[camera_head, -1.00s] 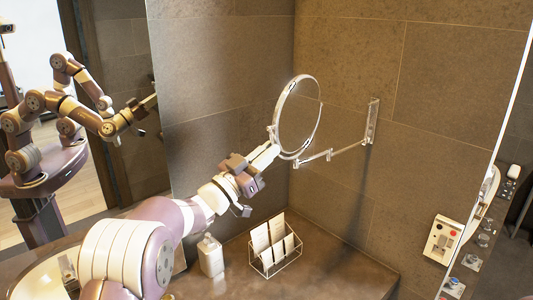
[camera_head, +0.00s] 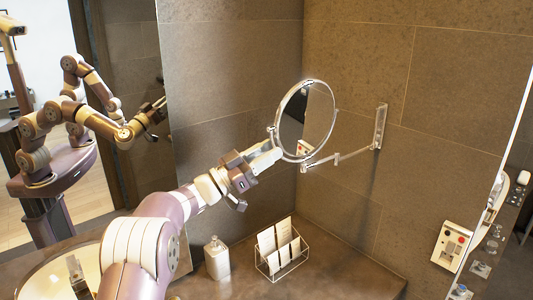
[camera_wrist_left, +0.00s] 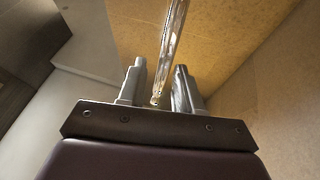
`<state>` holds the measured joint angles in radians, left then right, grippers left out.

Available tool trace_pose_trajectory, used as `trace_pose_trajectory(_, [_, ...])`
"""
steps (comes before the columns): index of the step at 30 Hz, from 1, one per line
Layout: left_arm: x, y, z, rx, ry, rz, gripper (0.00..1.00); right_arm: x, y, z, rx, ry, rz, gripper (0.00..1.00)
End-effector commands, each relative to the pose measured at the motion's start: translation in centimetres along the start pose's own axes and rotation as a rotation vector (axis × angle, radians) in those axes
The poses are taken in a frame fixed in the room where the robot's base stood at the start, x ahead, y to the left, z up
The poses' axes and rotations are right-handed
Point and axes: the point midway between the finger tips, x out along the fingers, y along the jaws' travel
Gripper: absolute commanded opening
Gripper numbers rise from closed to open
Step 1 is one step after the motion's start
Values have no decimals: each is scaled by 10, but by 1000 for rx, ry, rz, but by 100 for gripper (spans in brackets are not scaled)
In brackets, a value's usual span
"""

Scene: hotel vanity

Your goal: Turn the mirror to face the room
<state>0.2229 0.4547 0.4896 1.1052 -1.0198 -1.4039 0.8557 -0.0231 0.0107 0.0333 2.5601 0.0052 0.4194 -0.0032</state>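The round mirror (camera_head: 305,120) has a chrome rim and hangs on a jointed arm (camera_head: 338,158) from a bracket on the right-hand wall. In the head view its glass shows as an upright oval, turned partly toward me. My left gripper (camera_head: 268,156) is at the mirror's lower left rim. In the left wrist view the mirror (camera_wrist_left: 172,45) shows edge-on, its lower end between the two fingers of the left gripper (camera_wrist_left: 160,85). The fingers stand apart with gaps beside the rim; I cannot tell whether one touches it. My right gripper is not in view.
A white bottle (camera_head: 217,260) and a wire rack with cards (camera_head: 283,262) stand on the counter (camera_head: 345,268) below my arm. A sink (camera_head: 50,277) is at the lower left. A large wall mirror at left reflects me. A wall panel (camera_head: 452,245) is at right.

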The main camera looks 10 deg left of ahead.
Motion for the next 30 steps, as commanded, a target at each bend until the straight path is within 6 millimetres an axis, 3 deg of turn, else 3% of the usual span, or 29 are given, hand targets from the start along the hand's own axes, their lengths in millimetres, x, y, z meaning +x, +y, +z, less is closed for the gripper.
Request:
trace_pose_trajectory(5, [-2,0,1,0,-1,-1,34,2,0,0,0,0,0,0])
trace_pose_trajectory(8, [-16,0,5,0,-1,-2,34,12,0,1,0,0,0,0])
trace_pose_trajectory(15, [-81,0,8,1,-1,-5,34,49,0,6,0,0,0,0])
trace_pose_trajectory(21, [-119,0,4,0,-1,-3,34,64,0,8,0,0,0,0])
trace_pose_trajectory(30, [-128,0,0,-1,0,0,34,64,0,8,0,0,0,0])
